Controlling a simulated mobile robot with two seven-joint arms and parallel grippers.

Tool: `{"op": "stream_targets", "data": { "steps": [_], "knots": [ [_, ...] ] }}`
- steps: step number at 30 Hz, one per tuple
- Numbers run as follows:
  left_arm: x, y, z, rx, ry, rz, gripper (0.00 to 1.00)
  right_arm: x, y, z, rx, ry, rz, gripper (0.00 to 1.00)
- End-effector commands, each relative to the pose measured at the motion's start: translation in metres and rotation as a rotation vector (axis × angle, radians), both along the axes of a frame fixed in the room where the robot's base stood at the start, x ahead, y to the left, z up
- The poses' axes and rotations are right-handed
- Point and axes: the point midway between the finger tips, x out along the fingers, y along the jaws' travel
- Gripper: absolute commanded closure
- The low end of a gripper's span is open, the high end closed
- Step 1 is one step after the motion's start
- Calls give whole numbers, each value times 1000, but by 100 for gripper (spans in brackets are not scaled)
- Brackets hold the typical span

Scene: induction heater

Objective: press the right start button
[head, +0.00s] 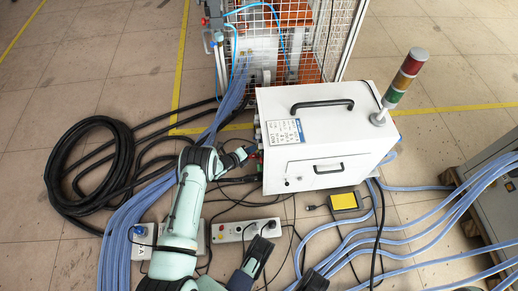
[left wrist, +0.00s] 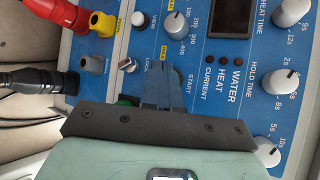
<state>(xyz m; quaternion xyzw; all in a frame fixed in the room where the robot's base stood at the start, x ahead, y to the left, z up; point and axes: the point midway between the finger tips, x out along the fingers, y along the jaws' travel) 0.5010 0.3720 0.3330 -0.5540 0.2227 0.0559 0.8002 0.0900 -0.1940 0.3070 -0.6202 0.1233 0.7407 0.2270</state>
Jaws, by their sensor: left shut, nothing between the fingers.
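The heater (head: 325,125) is a white box with a black top handle. Its blue control panel (left wrist: 215,105) fills much of the left wrist view. My left gripper (head: 248,151) reaches the heater's left side. In the left wrist view its closed fingers (left wrist: 162,72) lie over the panel, just left of the START lettering, with nothing between them. A bit of a green part (left wrist: 128,100) shows left of the fingers. The right start button cannot be made out, and contact is unclear. My right gripper (head: 286,262) is partly in view at the bottom, its dark fingers apart.
Red, yellow and black plugs (left wrist: 60,14) stick out at the panel's left, with knobs (left wrist: 282,82) on the right. A signal tower (head: 405,78) stands on the heater.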

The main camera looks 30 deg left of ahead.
Motion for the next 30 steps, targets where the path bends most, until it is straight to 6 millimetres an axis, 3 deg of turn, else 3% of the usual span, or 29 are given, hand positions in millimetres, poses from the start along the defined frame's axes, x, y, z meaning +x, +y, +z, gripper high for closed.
{"op": "stream_targets", "data": {
  "steps": [30],
  "knots": [
    [4,-5,0,-1,-1,-1,100,0,0,0,0,0,0,65]
  ]
}}
